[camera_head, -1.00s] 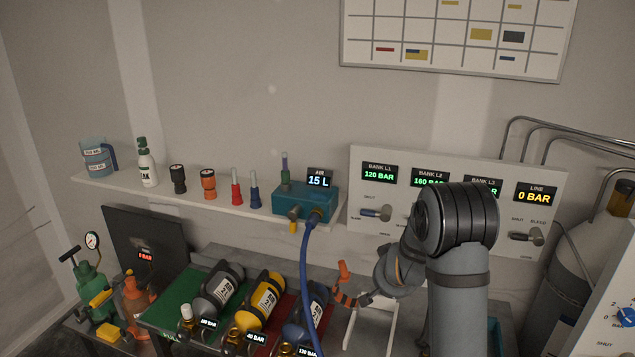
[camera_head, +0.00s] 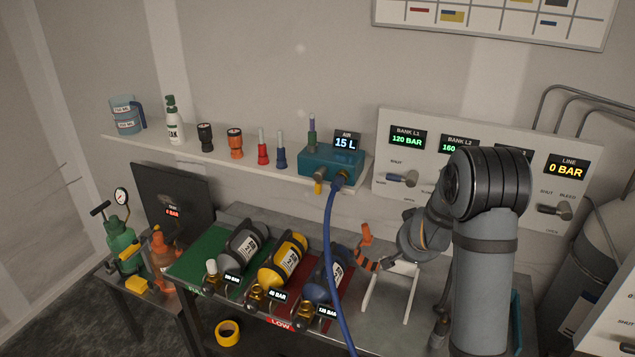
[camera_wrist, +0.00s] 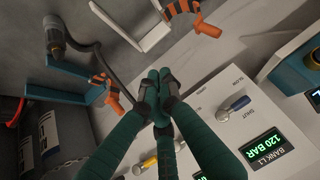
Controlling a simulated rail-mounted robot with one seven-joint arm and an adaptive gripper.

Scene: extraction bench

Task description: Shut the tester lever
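I cannot tell for certain which part is the tester lever. In the head view, a green hand pump (camera_head: 122,243) with a round gauge (camera_head: 121,197) stands at the far left, with yellow parts (camera_head: 137,285) at its foot. A teal box (camera_head: 318,159) reading 15 L has a short yellow lever (camera_head: 318,187) hanging below its fitting. My gripper (camera_wrist: 160,80) shows in the wrist view with its dark green fingertips together and nothing visible between them. In the head view my arm hides it. It points down past the bank panel, away from the pump.
The bank panel (camera_head: 385,150) carries valve levers, including the L1 lever (camera_head: 401,179). Yellow, grey and blue cylinders lie on the green and red bench mats. A blue hose (camera_head: 331,240) hangs across the bench. A white stand (camera_head: 412,291) and an orange clip (camera_head: 366,235) are near my arm.

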